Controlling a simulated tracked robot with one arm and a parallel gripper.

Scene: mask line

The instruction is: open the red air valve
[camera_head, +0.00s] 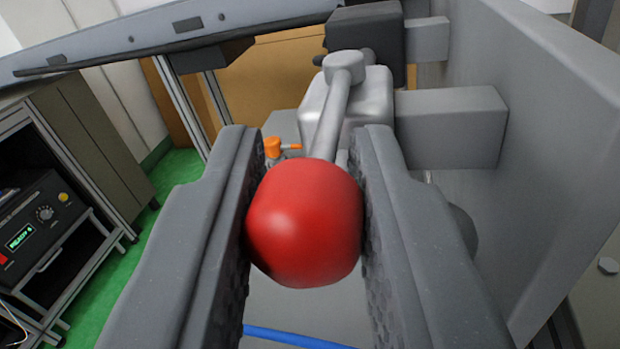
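The red air valve shows as a rounded red knob (304,224) on the end of a grey lever (330,122). The lever runs away from me to a pivot on a light grey valve body (372,98). My gripper (306,150) has one finger on each side of the knob. Both textured pads appear to touch it, so the gripper looks shut on the knob. The far side of the knob and part of the lever's near end are hidden.
A large grey panel (540,130) stands close on the right, with grey blocks (450,125) jutting from it. A small orange fitting (274,147) sits behind the left finger. A blue hose (295,338) passes below. A rack with a lit device (38,228) stands left, beside green floor.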

